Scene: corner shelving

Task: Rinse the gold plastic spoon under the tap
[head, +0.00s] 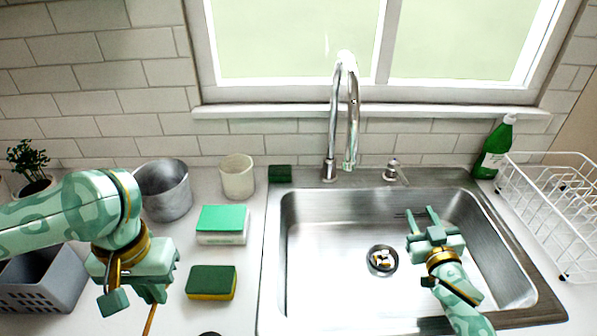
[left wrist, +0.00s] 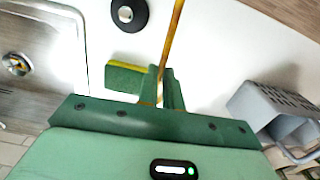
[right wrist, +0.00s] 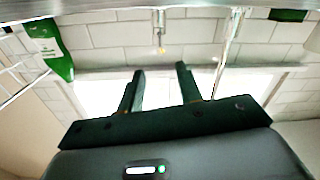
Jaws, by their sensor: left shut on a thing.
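My left gripper (head: 133,298) is shut on the gold plastic spoon (head: 150,321), left of the sink above the counter. In the left wrist view a thin gold length of the spoon (left wrist: 174,36) rises from between the fingers; I cannot see its bowl. The chrome tap (head: 345,110) arches at the back of the steel sink (head: 325,225). No water shows under its spout. My right gripper (head: 422,215) is open and empty over the right part of the basin. Its spread fingers also show in the right wrist view (right wrist: 160,72).
A green-yellow sponge (head: 211,283), a green-topped box (head: 222,225), a cream cup (head: 237,176) and a metal pot (head: 164,190) stand left of the sink. A grey basket (head: 45,285) is at far left. A green bottle (head: 495,150) and white rack (head: 555,225) are right. Pale bits lie at the drain (head: 382,260).

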